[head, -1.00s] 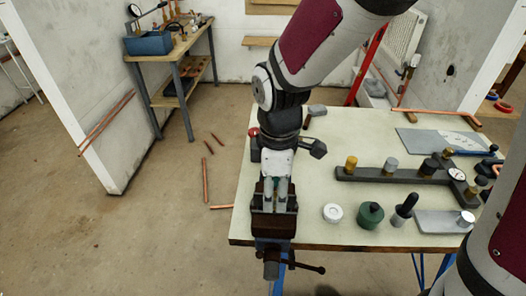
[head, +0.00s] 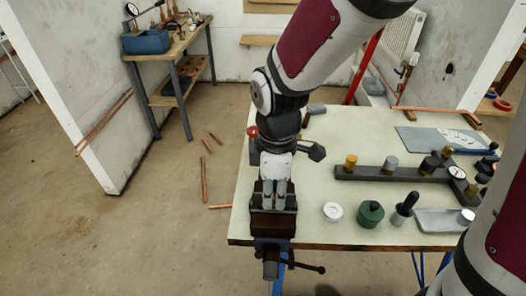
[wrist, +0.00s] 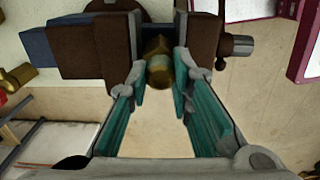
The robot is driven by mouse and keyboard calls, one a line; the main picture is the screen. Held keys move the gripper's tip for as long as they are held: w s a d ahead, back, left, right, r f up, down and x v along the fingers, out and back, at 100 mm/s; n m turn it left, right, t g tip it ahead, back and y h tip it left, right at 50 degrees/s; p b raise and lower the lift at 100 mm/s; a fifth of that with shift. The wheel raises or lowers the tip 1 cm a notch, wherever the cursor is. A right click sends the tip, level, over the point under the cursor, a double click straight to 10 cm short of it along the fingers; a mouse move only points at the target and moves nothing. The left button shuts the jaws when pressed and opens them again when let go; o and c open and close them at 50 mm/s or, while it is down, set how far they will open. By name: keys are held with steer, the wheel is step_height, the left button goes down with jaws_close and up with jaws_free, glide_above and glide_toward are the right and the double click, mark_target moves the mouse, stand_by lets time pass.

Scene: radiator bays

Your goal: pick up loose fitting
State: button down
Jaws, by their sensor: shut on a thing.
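A brass fitting (wrist: 160,70) shows in the wrist view between the two jaw plates of a brown bench vise (wrist: 112,42). I cannot tell whether the vise jaws touch it. My gripper (wrist: 161,72) has teal-padded fingers, with one tip on each side of the fitting, shut on it. In the head view my gripper (head: 274,188) points down at the vise (head: 262,225) on the table's front left corner. The fitting is hidden there by the fingers and the vise.
The pale workbench (head: 310,190) carries a white ring (head: 333,212), a green round part (head: 370,214), a black-handled tool (head: 404,209) and a dark manifold rack (head: 390,174) to the right. Copper pipes (head: 203,180) lie on the floor at left. A back shelf (head: 175,60) stands farther off.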

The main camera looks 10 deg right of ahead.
steer(key=shift+r, duration=0.15)
steer(key=shift+r+p, duration=0.95)
steer(key=shift+r, duration=0.4)
steer(key=shift+r, duration=0.1)
steer(key=shift+r+p, duration=1.35)
steer(key=shift+r, duration=0.8)
